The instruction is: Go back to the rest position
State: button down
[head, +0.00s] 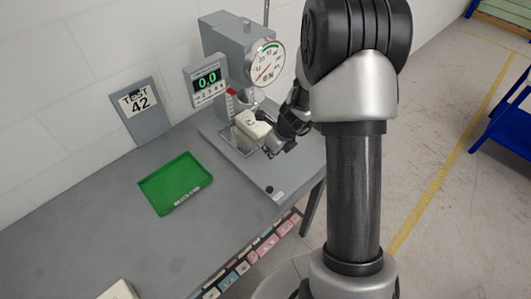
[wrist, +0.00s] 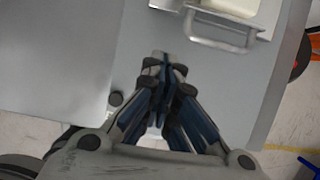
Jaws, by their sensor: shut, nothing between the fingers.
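My gripper (head: 270,152) is shut and empty. It sits just in front of the test stand, over its grey base plate (head: 275,180). In the wrist view my shut fingers (wrist: 164,62) point toward a metal handle (wrist: 215,38), with a gap between them in the picture. A cream foam block (head: 252,125) lies under the press of the test stand (head: 232,45), beyond my gripper. Part of a cream surface (wrist: 238,5) shows at the top edge of the wrist view, cut off.
A dial gauge (head: 265,64) and a digital display (head: 207,79) reading 0.0 are on the stand. An empty green tray (head: 175,183) lies on the grey table (head: 95,220). Another cream block (head: 119,290) is at the bottom edge. A blue frame (head: 505,125) stands far right.

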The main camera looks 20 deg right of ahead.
jog(key=shift+v, duration=0.9)
jog(key=s+a+r+n+y+b, duration=0.1)
jog(key=s+a+r+n+b, duration=0.1)
jog(key=s+a+r+n, duration=0.4)
jog(key=s+a+r+n+b, duration=0.2)
jog(key=a+r+n, duration=0.2)
jog(key=r+n, duration=0.45)
jog(key=s+r+n+h+b, duration=0.2)
jog(key=s+n+b, duration=0.1)
jog(key=s+n, duration=1.4)
jog(key=shift+s+a+r+h, duration=0.2)
jog(key=shift+s+r+h, duration=0.15)
jog(key=shift+s, duration=0.6)
